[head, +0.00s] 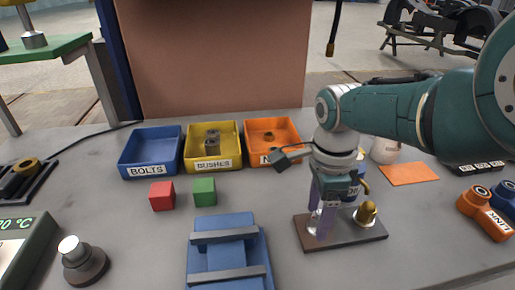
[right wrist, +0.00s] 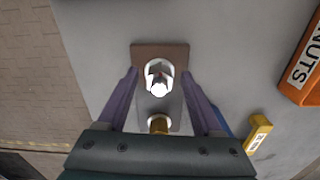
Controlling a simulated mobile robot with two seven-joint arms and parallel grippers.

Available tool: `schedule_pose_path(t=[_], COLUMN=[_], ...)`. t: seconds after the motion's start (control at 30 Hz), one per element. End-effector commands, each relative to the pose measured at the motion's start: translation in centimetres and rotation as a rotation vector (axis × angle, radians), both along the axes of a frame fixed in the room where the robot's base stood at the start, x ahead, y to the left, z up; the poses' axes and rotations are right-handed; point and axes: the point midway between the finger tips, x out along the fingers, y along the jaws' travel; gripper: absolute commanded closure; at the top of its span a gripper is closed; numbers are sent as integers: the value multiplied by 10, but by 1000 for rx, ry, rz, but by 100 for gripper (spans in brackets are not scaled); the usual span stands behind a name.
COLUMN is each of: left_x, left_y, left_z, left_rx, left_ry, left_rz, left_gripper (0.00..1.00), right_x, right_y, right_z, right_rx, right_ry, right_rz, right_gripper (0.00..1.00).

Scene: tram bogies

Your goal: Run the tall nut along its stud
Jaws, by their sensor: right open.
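A brown base plate (head: 375,231) lies on the bench at the right of the head view. A shiny silver nut on its stud (right wrist: 159,77) stands on the plate in the right wrist view; which part is nut and which is stud is hard to tell. A brass domed piece (head: 366,213) stands on the same plate; it also shows in the right wrist view (right wrist: 158,125). My right gripper (head: 320,214) points down over the plate. Its purple fingers (right wrist: 160,80) are open, one on each side of the silver nut, with gaps. In the head view the fingers mostly hide the nut. My left gripper is out of view.
Blue BOLTS (head: 150,171), yellow BUSHES (head: 212,165) and orange (head: 259,126) bins stand behind. A red cube (head: 162,196), a green cube (head: 204,192) and a blue cradle (head: 211,260) are left of the plate. Orange LINK parts (head: 483,212) lie to the right.

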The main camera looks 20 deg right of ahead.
Motion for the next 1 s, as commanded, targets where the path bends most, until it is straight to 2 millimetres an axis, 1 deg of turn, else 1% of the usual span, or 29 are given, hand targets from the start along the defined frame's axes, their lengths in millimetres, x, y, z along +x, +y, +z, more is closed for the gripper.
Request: schedule_pose_path(t=[0.17,0.27,0.5,0.6,0.7,0.83,1.0], left_x=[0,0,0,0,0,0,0], left_y=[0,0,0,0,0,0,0], left_z=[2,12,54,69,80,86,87], left_rx=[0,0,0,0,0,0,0], left_ry=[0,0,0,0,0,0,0], left_rz=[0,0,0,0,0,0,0], left_gripper=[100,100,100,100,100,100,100], right_x=[0,0,0,0,0,0,0], right_y=[0,0,0,0,0,0,0], right_z=[2,12,57,74,88,98,100], right_rx=[1,1,1,1,1,0,0], right_ry=[0,-1,-1,-1,-1,0,1], right_rz=[1,1,0,0,0,0,0], right_gripper=[32,32,32,32,32,32,32])
